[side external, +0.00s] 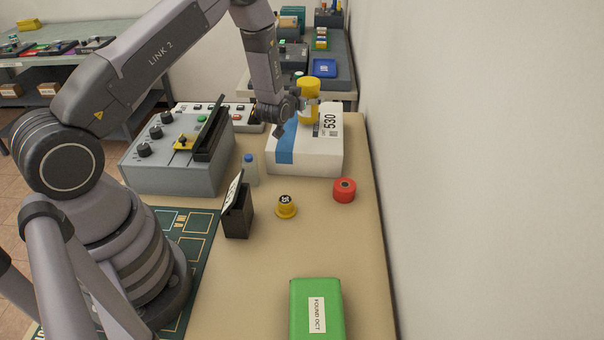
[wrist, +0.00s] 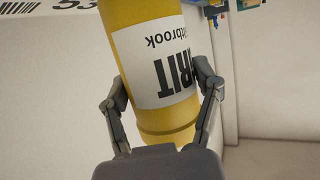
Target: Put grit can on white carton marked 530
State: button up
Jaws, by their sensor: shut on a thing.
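The grit can (side external: 309,98) is a yellow cylinder with a white label, seen reading "RIT" upside down in the wrist view (wrist: 155,65). My gripper (side external: 300,103) is shut on the can, with one finger on each side of it in the wrist view (wrist: 162,112). The white carton marked 530 (side external: 305,152) has a blue stripe and stands at the far end of the table. The can is over the carton's back part in the side view. I cannot tell whether its base touches the carton's top.
A grey control box (side external: 177,165) stands left of the carton. A small bottle (side external: 250,170), a black holder (side external: 238,213), a yellow knob-like piece (side external: 286,207) and a red roll (side external: 344,190) are nearer. A green box (side external: 316,312) lies in front. The wall (side external: 480,170) bounds the right.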

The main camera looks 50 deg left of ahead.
jog(key=shift+f, duration=0.5)
jog(key=o, duration=1.2)
jog(key=shift+f, duration=0.2)
